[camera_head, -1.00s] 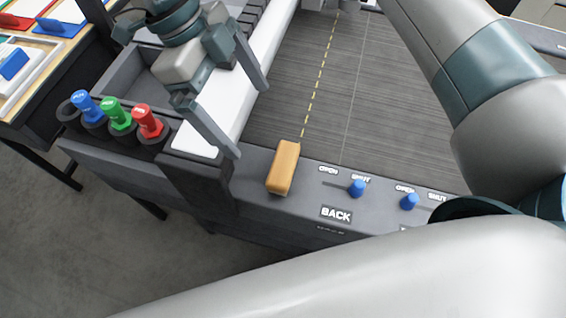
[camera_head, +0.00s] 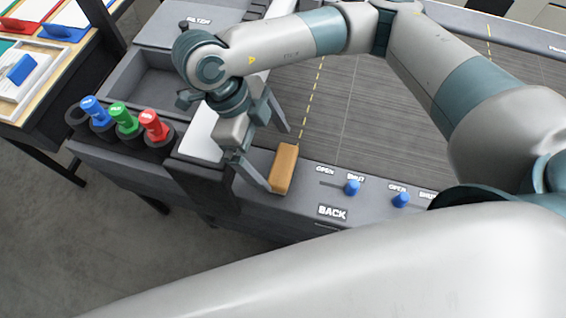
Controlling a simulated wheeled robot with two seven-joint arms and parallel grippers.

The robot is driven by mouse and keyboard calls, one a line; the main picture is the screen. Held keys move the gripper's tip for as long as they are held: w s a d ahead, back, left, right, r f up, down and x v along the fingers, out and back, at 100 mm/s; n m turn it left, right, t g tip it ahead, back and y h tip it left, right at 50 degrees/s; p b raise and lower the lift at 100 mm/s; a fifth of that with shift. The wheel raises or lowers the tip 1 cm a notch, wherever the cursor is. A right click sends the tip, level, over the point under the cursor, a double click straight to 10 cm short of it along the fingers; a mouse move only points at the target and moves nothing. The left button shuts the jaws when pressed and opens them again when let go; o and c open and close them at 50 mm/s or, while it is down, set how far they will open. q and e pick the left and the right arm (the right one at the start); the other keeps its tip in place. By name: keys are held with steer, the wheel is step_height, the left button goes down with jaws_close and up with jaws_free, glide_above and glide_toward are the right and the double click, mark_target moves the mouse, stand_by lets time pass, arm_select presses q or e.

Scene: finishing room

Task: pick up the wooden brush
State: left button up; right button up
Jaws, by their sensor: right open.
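The wooden brush (camera_head: 284,169) is an orange-brown block. It lies on the dark front ledge of the machine, left of the blue knobs. My right gripper (camera_head: 277,160) is open, with its fingers pointing down toward the ledge. One finger reaches down close to the brush's left side, and the other is beyond it, near the brush's far end. I cannot tell whether either finger touches the brush. My left gripper does not show.
Blue, green and red handled tools (camera_head: 122,117) stand in round holders left of the gripper. Two blue knobs (camera_head: 352,187) rise from the ledge right of the brush, by a BACK label (camera_head: 332,212). A grey ridged bed (camera_head: 360,120) lies behind. An open bin (camera_head: 150,82) is at left.

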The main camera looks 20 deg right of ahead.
mark_target(282, 164)
steer(key=shift+d+f, duration=0.1)
steer(key=shift+f, duration=0.35)
steer(key=shift+s, duration=0.1)
steer(key=shift+s+d+f+p, duration=0.2)
steer(key=shift+d+f+p, duration=0.3)
steer(key=shift+f+p, duration=0.4)
steer(key=shift+p+x, duration=0.55)
steer(key=shift+x, duration=0.3)
steer(key=shift+s+d+f, duration=0.15)
steer(key=shift+d+f, duration=0.1)
steer(key=shift+f, duration=0.35)
steer(key=c, duration=1)
